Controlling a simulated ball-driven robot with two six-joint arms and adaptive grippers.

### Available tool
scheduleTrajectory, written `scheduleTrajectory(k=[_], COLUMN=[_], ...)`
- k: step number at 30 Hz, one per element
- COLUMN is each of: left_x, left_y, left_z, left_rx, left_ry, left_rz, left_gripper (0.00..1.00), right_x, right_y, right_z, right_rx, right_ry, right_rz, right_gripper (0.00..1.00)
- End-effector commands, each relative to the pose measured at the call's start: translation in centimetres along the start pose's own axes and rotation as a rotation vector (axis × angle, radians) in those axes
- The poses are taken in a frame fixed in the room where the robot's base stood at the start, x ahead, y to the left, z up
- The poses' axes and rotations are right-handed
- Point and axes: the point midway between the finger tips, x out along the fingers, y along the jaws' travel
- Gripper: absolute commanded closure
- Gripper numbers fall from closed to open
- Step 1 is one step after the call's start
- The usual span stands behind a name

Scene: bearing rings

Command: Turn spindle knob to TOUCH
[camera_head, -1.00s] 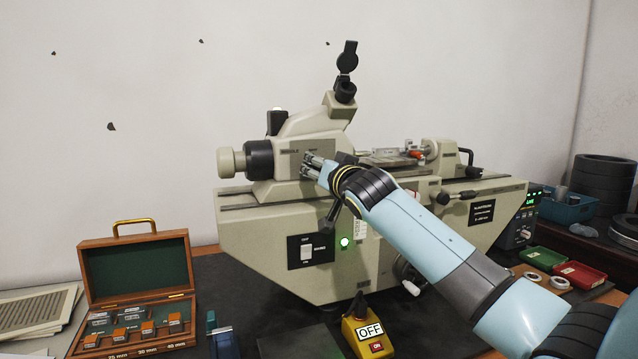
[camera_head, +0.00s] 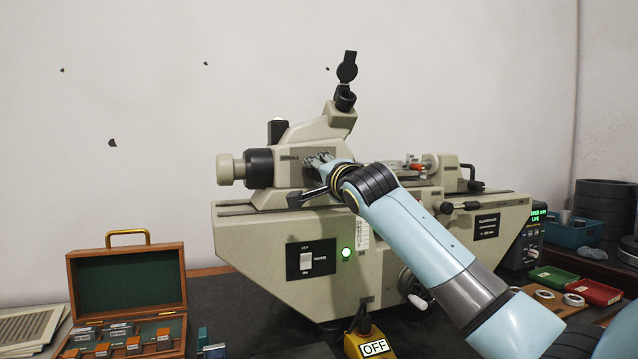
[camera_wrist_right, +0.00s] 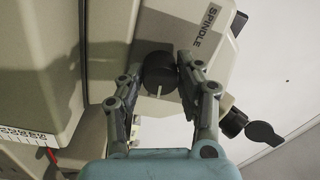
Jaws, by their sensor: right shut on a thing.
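The spindle knob (camera_wrist_right: 160,72) is round and black with a white pointer line. It sits below the SPINDLE lettering (camera_wrist_right: 207,27) on the beige machine (camera_head: 245,240). In the right wrist view the white line points down the picture, toward my wrist. My right gripper (camera_wrist_right: 160,78) is shut on the knob, one finger on each side. In the head view my right gripper (camera_head: 318,162) is at the machine's head, and its own arm and fingers hide the knob there. No TOUCH marking can be read. My left gripper is not in view.
A yellow box marked OFF (camera_head: 372,345) stands in front of the machine. An open wooden case with blocks (camera_head: 127,246) is at left. Green (camera_head: 552,278) and red (camera_head: 594,292) trays lie at right. A handwheel (camera_head: 410,283) sits below my right arm.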

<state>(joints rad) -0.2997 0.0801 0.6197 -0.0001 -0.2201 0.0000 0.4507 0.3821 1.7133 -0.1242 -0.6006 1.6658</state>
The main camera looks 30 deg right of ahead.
Motion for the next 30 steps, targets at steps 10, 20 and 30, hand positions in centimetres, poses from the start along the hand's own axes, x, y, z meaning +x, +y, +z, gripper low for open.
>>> scheduleTrajectory(k=[10,20,30], left_x=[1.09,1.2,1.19], left_y=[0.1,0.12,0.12], left_z=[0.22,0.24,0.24], left_rx=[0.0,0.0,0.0], left_ry=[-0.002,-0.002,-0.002], left_rz=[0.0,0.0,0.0], left_gripper=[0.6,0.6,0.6], right_x=[0.01,0.01,0.0], right_y=[0.22,0.15,0.14], right_z=[0.07,0.04,0.05], right_rx=[0.144,0.172,0.171], right_ry=[0.004,0.005,0.005], right_rz=[0.004,0.005,0.005], right_gripper=[0.97,0.97,0.52])
